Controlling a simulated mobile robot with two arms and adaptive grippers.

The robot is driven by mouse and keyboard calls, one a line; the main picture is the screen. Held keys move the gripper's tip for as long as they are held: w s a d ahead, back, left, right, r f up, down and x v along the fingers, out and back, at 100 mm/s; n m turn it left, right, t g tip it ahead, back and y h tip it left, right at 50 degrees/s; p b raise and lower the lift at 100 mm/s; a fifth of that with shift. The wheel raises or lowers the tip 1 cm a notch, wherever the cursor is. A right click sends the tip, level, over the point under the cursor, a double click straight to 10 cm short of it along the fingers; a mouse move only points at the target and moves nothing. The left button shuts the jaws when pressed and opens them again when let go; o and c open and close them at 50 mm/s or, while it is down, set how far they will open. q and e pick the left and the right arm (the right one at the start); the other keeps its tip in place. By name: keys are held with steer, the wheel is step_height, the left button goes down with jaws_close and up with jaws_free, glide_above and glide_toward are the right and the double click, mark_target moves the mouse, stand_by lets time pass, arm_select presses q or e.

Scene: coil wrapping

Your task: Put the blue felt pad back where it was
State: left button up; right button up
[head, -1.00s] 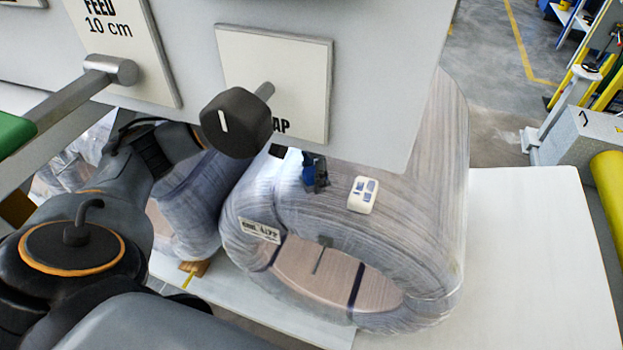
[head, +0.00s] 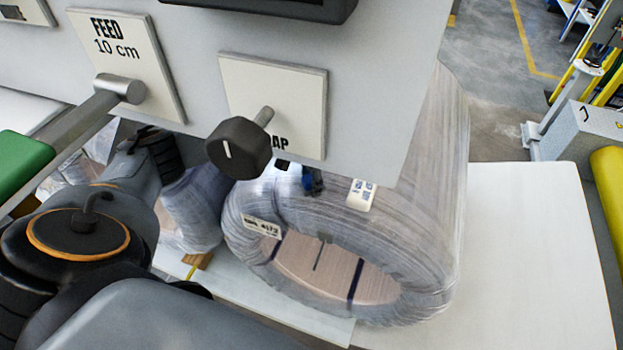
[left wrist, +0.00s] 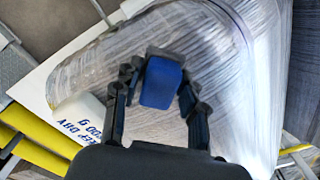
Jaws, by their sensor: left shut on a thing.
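The blue felt pad (left wrist: 162,84) is between the fingers of my left gripper (left wrist: 160,72) in the left wrist view, over the film-wrapped coil (left wrist: 225,85). My left gripper is shut on it. In the head view the left gripper (head: 312,181) shows as a small blue and dark patch at the upper front of the wrapped coil (head: 420,235), just below the panel edge. The panel hides most of the gripper there. I cannot tell whether the pad touches the coil. My right gripper is in neither view.
A white sachet (head: 361,195) lies on the coil right of the gripper; it also shows in the left wrist view (left wrist: 85,118). A grey panel (head: 390,60) with a black knob (head: 238,150) overhangs the coil. The white table (head: 535,260) is clear at right.

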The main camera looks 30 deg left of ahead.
arm_select(q)
steer(key=shift+f, duration=0.1)
steer(key=o, duration=1.1)
step_height(320, 180, up, 12)
steer(key=b, duration=0.2)
steer(key=shift+b, duration=0.35)
